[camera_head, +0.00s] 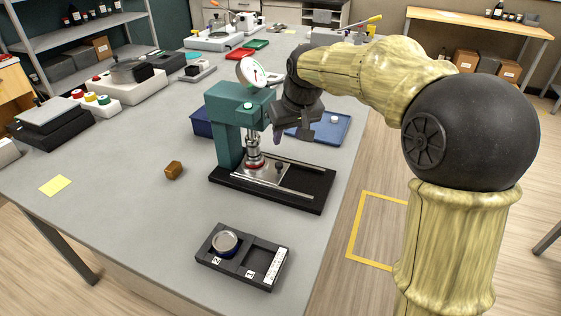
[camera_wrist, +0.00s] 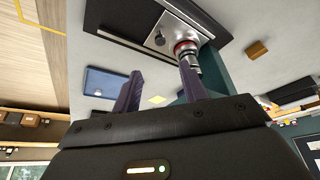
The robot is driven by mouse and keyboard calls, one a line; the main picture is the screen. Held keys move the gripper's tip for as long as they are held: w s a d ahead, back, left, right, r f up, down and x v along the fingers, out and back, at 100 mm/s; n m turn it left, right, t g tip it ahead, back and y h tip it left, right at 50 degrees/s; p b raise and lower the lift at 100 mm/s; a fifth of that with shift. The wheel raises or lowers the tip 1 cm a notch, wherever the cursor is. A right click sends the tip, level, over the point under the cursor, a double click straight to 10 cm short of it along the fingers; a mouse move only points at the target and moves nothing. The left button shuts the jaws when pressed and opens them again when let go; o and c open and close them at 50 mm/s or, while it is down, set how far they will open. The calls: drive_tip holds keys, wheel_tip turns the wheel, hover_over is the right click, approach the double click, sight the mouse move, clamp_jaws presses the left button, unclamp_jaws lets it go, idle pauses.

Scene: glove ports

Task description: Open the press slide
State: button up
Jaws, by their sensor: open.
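The press (camera_head: 228,125) is a teal frame with a dial gauge on top and a black base (camera_head: 310,198). Its slide (camera_head: 262,174) is a silver plate on two rails, with a small dark knob (camera_head: 278,166) on its right side. The plate lies under the ram (camera_head: 253,146), near a red ring. The rails run on to the right past the plate. My gripper (camera_head: 293,134) is open and empty, above and behind the slide, apart from the knob. The wrist view shows both fingers (camera_wrist: 160,82) spread, with the slide (camera_wrist: 168,28) and knob (camera_wrist: 159,39) beyond them.
A black two-well tray (camera_head: 262,262) with a round tin (camera_head: 225,242) stands at the front. A brown cube (camera_head: 174,170) and a yellow note (camera_head: 55,186) lie left. A blue tray (camera_head: 330,128) is behind the press.

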sight(280, 164)
drive_tip(key=x, duration=1.3)
drive_tip(key=shift+w+a+f+b, duration=0.15)
drive_tip(key=shift+f+b, duration=0.05)
drive_tip(key=shift+b, duration=0.15)
clamp_jaws()
